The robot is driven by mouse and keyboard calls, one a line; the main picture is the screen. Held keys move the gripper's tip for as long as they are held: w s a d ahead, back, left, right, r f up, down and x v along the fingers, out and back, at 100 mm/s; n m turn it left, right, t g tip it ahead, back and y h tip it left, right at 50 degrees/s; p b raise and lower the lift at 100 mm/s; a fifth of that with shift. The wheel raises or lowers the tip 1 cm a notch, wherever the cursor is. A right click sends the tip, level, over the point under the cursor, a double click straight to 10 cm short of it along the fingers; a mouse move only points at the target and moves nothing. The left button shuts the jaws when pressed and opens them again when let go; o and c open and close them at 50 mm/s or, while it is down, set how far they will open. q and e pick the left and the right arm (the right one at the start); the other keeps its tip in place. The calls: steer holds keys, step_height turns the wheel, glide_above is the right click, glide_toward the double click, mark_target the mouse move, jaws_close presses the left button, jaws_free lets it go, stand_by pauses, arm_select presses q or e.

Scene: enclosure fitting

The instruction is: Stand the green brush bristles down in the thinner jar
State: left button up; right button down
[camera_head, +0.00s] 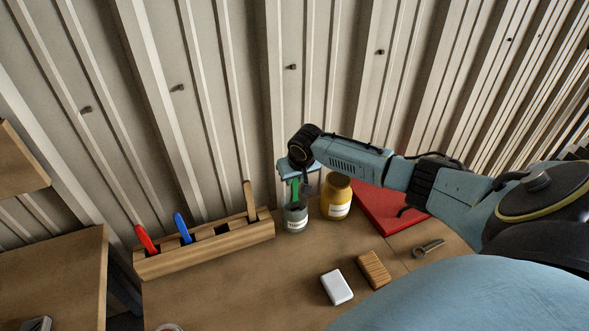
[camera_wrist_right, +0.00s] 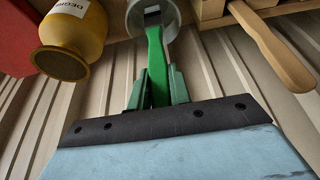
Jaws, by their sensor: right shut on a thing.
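The green brush (camera_head: 295,188) is upright over the grey thinner jar (camera_head: 296,224), its handle held in my right gripper (camera_head: 296,181). In the right wrist view, the green handle (camera_wrist_right: 156,52) lies between the two shut fingers (camera_wrist_right: 158,88). Its far end, with a dark part, overlaps the mouth of the grey jar (camera_wrist_right: 172,14). The brush's lower end appears to be at or inside the jar mouth; how deep, and whether it touches the bottom, I cannot tell. My left gripper is not in view.
A yellow jar (camera_head: 337,200) stands close right of the thinner jar, beside a red panel (camera_head: 385,207). A wooden rack (camera_head: 205,249) with red, blue and wooden handles stands left. A white block (camera_head: 337,288), a brown block (camera_head: 373,270) and a wrench (camera_head: 428,248) lie in front.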

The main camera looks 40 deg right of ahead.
stand_by(0.3)
steer(key=c, duration=1.2)
jaws_free()
steer(key=p+v, duration=0.1)
steer(key=v, duration=1.2)
steer(key=shift+s+r, duration=0.1)
steer(key=shift+r, duration=0.05)
